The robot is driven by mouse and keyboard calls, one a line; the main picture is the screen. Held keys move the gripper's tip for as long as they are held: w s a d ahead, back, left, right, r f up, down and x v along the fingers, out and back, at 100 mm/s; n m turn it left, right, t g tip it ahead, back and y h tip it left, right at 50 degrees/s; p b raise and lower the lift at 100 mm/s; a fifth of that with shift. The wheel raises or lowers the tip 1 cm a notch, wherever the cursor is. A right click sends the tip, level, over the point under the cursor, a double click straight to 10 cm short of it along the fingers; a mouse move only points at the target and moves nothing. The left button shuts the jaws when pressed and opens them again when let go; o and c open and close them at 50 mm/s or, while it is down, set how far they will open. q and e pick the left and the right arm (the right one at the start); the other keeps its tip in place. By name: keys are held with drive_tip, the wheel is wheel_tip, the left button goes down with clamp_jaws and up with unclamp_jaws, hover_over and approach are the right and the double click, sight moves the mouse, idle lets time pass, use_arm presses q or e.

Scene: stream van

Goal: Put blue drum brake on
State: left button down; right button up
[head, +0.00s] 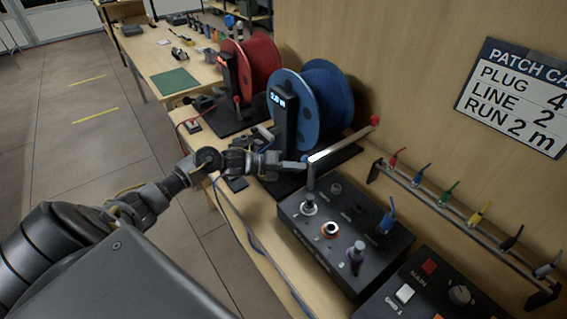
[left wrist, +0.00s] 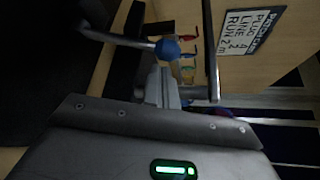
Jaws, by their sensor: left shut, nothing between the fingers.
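The blue drum (head: 318,98) stands on a black base, with a dark post carrying a lit display (head: 279,101) at its front. A pale metal bar with a red end (head: 375,120) slants up to the right beside the base. My left gripper (head: 303,163) is shut and empty by the bar's lower end; whether it touches the bar is unclear. In the left wrist view, a grey lever with a blue knob (left wrist: 168,48) sits just beyond the gripper's fingers (left wrist: 165,90). Whether this lever is the brake is not clear. My right gripper is out of view.
A black control box with knobs (head: 335,228) stands just in front of the gripper. A rack of coloured plugs (head: 450,205) is at the right, below a wall sign (head: 515,98). A red drum (head: 258,66) stands behind the blue one.

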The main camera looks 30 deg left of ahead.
use_arm(q)
drive_tip(key=shift+w+d+f, duration=0.2)
drive_tip(key=shift+w+d, duration=0.3)
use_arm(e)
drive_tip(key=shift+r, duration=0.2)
